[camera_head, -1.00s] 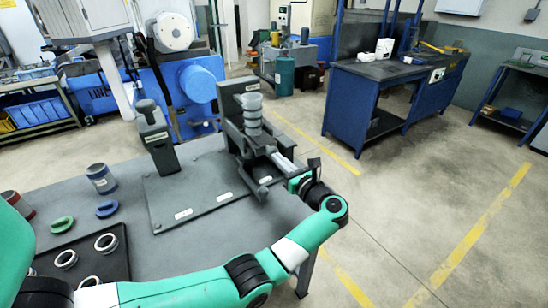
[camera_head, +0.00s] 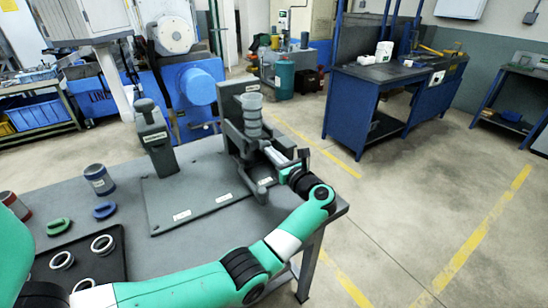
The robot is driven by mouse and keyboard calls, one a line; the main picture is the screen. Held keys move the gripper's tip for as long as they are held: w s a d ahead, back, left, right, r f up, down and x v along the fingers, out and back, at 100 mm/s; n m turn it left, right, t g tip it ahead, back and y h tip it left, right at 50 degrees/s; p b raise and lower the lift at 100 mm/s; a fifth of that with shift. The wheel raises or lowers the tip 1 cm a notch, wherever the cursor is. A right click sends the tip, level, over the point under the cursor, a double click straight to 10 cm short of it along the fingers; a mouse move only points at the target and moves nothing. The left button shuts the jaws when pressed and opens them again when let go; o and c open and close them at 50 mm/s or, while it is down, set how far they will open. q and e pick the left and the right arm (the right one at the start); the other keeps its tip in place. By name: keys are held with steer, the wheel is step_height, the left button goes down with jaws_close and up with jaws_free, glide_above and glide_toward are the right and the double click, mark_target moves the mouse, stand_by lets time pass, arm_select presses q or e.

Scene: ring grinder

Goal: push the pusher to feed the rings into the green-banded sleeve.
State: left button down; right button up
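The dark feeding fixture (camera_head: 232,125) stands at the table's right end. A grey, ribbed stack of rings (camera_head: 252,112) stands upright in it. The pusher's pale silver rod (camera_head: 277,155) sticks out of the fixture's lower right side. My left gripper (camera_head: 293,168) is at the rod's outer end, close against it. Its fingers are small and partly hidden, so I cannot tell whether they grip the rod. No green band on a sleeve can be made out. A blue-banded sleeve (camera_head: 100,180) and a red-banded sleeve (camera_head: 14,205) stand at the left. My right gripper is not in view.
A green oval piece (camera_head: 58,227) and a blue oval piece (camera_head: 105,210) lie on the grey table (camera_head: 150,254). A black tray (camera_head: 111,262) holds several pale rings. A dark upright post unit (camera_head: 156,140) stands left of the fixture. Open floor lies right of the table.

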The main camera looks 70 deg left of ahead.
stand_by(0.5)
arm_select(q)
steer(key=v, duration=0.6)
steer(key=shift+d+b, duration=0.25)
steer(key=shift+b, duration=0.1)
steer(key=b+v, duration=0.1)
steer(key=v, duration=0.4)
steer(key=shift+b, duration=0.3)
stand_by(0.3)
stand_by(0.7)
